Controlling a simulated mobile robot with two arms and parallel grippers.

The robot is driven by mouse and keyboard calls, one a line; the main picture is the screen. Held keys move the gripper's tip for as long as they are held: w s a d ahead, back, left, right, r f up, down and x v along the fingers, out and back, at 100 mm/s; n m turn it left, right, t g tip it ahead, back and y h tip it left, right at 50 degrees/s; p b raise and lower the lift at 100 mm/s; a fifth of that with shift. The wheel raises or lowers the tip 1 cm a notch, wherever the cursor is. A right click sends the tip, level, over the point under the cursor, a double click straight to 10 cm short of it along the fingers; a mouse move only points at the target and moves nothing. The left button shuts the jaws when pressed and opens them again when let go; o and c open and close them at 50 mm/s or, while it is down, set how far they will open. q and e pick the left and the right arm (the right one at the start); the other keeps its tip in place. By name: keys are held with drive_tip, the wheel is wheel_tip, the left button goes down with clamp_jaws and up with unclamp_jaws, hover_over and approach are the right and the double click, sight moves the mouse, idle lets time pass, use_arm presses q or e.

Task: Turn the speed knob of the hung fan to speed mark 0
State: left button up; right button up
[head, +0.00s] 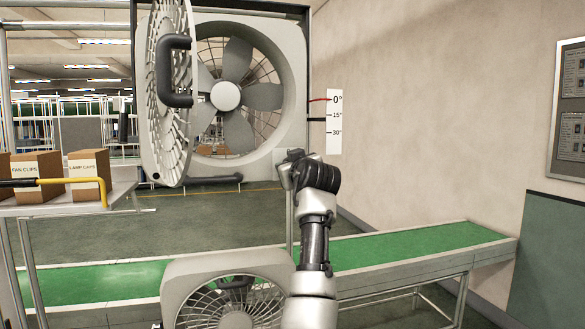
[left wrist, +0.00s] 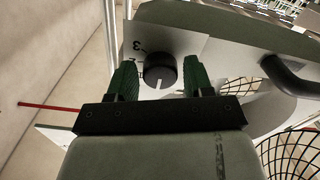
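The hung fan (head: 292,60) hangs in a dark frame, its front grille (head: 168,100) swung open to the left. My left gripper (head: 296,156) is at its lower right corner and hides the speed knob in the head view. In the left wrist view the black knob (left wrist: 160,69) sits on a pale plate (left wrist: 190,42) between the two green-padded fingers of my left gripper (left wrist: 160,80). The fingers are open, with a narrow gap on each side. The knob's white line points down in that picture. A 3 shows upper left of the knob; other marks are partly hidden. My right gripper is not in view.
A white angle scale (head: 334,122) with a red pointer (head: 320,99) near 0° is right of the fan. A green conveyor (head: 420,244) runs below, with another fan (head: 185,280) in front. Boxes (head: 36,165) stand on a cart at left.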

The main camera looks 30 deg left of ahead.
use_arm(q)
drive_tip(key=shift+o, duration=1)
drive_tip(key=b+v, duration=0.5)
drive_tip(key=v, duration=0.5)
drive_tip(key=shift+s+d, duration=0.25)
drive_tip(key=shift+s, duration=0.05)
drive_tip(key=shift+w+f, duration=0.1)
